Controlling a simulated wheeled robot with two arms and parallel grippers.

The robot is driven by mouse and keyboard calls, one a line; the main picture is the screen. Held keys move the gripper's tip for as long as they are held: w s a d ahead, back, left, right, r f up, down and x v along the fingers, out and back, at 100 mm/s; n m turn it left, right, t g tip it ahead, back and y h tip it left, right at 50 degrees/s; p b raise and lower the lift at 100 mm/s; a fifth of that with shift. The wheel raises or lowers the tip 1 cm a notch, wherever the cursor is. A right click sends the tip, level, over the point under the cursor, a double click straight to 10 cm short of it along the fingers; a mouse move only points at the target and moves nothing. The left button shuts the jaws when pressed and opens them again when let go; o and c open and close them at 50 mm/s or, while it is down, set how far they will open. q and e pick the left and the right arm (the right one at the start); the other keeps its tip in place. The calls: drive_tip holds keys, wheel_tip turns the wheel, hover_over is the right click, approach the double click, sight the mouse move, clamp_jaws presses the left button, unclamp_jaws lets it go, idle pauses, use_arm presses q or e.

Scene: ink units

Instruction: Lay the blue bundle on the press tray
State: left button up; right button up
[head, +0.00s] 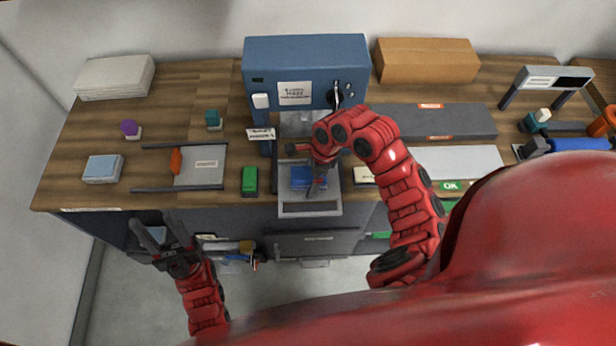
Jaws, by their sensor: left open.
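The blue press (305,75) stands at the back of the bench, with a grey press tray (284,196) sticking out at its front. The blue bundle (301,179) is at the tray, partly covered by my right gripper (318,186). I cannot tell whether the bundle rests on the tray or is held just above it. My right gripper points down over the bundle, and its fingertips are too hidden to judge. My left gripper (158,229) is open and empty, in front of the bench's front edge at the left.
A green block (249,181) stands just left of the tray, and a small labelled card (364,175) lies to its right. A grey board with an orange piece (175,161) lies further left. A cardboard box (427,61) stands right of the press. Bare wood shows at the left.

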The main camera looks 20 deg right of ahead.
sight(310, 176)
drive_tip(key=v, duration=0.6)
drive_tip(key=shift+w+r, duration=0.2)
drive_tip(key=shift+w+d+r+p, duration=0.1)
drive_tip(key=shift+r+p, duration=0.2)
